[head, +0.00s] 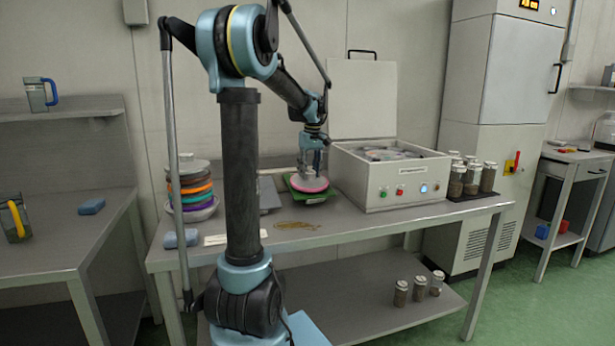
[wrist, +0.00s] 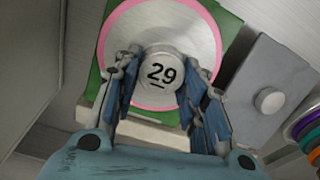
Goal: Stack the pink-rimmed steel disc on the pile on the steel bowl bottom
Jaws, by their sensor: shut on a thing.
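The pink-rimmed steel disc (head: 309,184) is at the middle of the bench, over a green pad (head: 317,201). In the wrist view the disc (wrist: 193,29) shows its pink rim and a round knob marked 29. My gripper (wrist: 161,74) is shut on that knob, one finger on each side; it points down in the head view (head: 311,166). Whether the disc touches the pad I cannot tell. The pile (head: 190,186) of orange, purple and teal-edged discs stands at the bench's left on a pale steel bowl bottom (head: 203,213). A grey disc tops it.
A box machine (head: 390,190) with its lid raised stands right of the disc. A grey plate with a knob (wrist: 257,87) lies between disc and pile. My arm column crosses in front. A blue sponge (head: 181,238) lies at front left; jars (head: 472,180) stand at right.

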